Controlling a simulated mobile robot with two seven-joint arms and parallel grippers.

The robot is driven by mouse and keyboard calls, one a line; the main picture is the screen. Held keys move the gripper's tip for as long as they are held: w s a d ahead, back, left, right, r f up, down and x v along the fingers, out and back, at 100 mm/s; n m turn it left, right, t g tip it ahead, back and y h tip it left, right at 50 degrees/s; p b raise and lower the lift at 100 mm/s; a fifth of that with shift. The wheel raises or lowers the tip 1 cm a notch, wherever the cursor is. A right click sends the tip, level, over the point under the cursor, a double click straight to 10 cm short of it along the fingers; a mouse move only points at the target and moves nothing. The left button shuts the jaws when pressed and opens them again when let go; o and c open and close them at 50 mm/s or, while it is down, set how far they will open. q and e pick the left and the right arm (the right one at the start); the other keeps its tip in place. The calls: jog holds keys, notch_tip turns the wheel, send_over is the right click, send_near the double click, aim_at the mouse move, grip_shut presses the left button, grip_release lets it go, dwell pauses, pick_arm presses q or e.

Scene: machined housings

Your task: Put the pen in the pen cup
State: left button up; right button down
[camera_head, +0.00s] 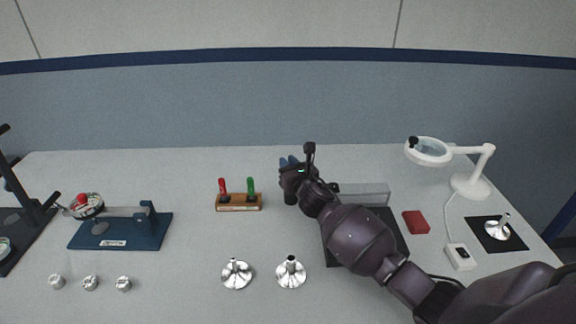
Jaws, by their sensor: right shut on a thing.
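My right gripper (290,170) is at the middle of the table, toward its back edge, with its arm coming in from the lower right. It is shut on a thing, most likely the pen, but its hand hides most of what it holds. Small blue shapes and a dark upright piece show around the hand; I cannot tell which belong to the gripper, pen or cup. I cannot make out the pen cup; it may be behind the hand. My left gripper is not in view.
A wooden block (239,208) with red and green handles stands left of the hand. A blue-based fixture (120,240) is at left, a white magnifier lamp (470,185) at right. Metal funnel-like parts (237,274) lie in front. A red box (416,222) is right of my arm.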

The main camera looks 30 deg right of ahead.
jog(key=shift+r, duration=0.1)
jog(key=c, duration=1.1)
grip_release()
jog(key=shift+r, duration=0.1)
jog(key=s, duration=1.2)
jog(key=shift+a+p, duration=0.3)
jog(key=shift+p, duration=0.15)
